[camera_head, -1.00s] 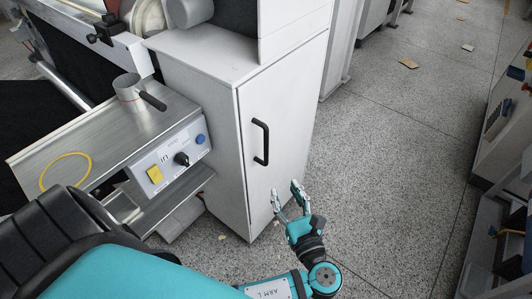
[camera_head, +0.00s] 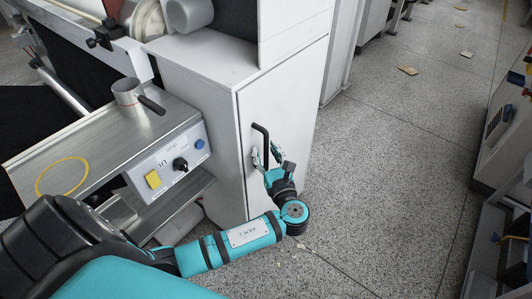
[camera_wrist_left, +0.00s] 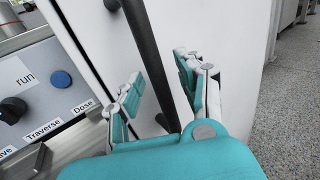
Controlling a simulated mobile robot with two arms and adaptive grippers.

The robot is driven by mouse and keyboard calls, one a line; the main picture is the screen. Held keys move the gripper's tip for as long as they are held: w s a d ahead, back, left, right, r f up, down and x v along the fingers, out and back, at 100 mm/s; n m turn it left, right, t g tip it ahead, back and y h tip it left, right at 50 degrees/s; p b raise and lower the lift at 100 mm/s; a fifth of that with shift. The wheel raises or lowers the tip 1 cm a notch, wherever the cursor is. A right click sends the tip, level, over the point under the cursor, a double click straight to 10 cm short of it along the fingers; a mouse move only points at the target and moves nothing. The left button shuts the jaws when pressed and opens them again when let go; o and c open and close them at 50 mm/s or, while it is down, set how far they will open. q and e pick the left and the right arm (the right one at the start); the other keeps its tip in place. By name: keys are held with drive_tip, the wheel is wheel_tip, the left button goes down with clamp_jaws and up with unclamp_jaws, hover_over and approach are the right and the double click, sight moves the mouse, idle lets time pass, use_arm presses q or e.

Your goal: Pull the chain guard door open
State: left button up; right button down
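The chain guard door (camera_head: 285,110) is a tall light-grey cabinet door, and it is closed. Its black bar handle (camera_head: 262,140) stands upright on the door; it also shows in the left wrist view (camera_wrist_left: 150,60). My left gripper (camera_head: 266,156) is at the lower part of the handle. In the left wrist view the left gripper's fingers (camera_wrist_left: 160,92) are spread apart, one on each side of the handle, with gaps to the bar. The lower end of the handle is partly hidden behind the gripper. My right gripper is not in view.
A control panel (camera_head: 168,160) with a yellow button, black knob and blue button is left of the door. A metal shelf (camera_head: 100,135) carries a metal cup (camera_head: 129,92). Speckled floor (camera_head: 380,160) is free to the right, with another machine (camera_head: 505,130) beyond.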

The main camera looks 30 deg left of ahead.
use_arm(q)
drive_tip(key=shift+c, duration=0.3)
clamp_jaws()
drive_tip(key=shift+f, duration=0.1)
